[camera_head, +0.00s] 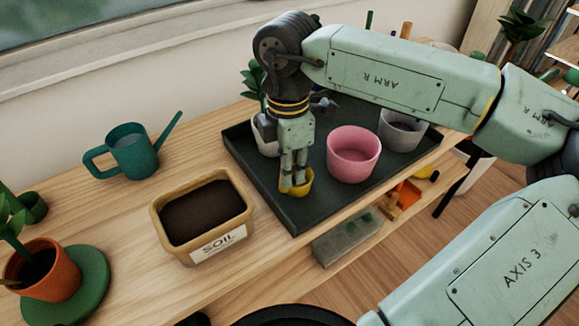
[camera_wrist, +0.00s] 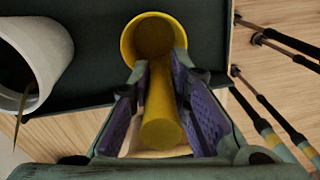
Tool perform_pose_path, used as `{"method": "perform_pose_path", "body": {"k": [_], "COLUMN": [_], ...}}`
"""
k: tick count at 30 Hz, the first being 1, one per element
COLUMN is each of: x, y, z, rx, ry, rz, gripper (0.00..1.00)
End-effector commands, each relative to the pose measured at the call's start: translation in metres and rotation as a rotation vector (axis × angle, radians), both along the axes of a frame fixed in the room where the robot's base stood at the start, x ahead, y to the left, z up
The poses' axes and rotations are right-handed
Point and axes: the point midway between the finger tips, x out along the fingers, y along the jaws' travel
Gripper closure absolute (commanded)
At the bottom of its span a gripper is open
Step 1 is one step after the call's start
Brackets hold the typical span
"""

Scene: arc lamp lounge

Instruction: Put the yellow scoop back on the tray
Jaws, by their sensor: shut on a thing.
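The yellow scoop (camera_head: 305,183) is at the front left part of the dark tray (camera_head: 268,190) in the head view. My gripper (camera_head: 294,182) points down over it and is shut on its handle. In the wrist view the scoop's round cup (camera_wrist: 133,42) shows beyond the fingertips, and its handle lies between the purple pads of my gripper (camera_wrist: 157,78). The cup is over the dark tray (camera_wrist: 95,55). I cannot tell whether the scoop touches the tray or hangs just above it. My fingers hide part of the scoop in the head view.
A pink pot (camera_head: 354,158) stands on the tray right of the scoop, with a grey pot (camera_head: 402,133) behind it. A white pot (camera_wrist: 38,50) with a plant is close by. A soil box (camera_head: 202,250) and a teal watering can (camera_head: 132,155) stand left of the tray.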

Motion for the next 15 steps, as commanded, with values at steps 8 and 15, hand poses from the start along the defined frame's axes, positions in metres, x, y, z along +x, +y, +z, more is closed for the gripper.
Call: {"method": "perform_pose_path", "body": {"k": [8, 15], "x": [0.0000, 0.0000], "y": [-0.0001, -0.0001], "z": [-0.0013, -0.0013], "rx": [0.000, 0.000], "ry": [0.000, 0.000], "rz": [0.000, 0.000], "gripper": [0.69, 0.63]}}
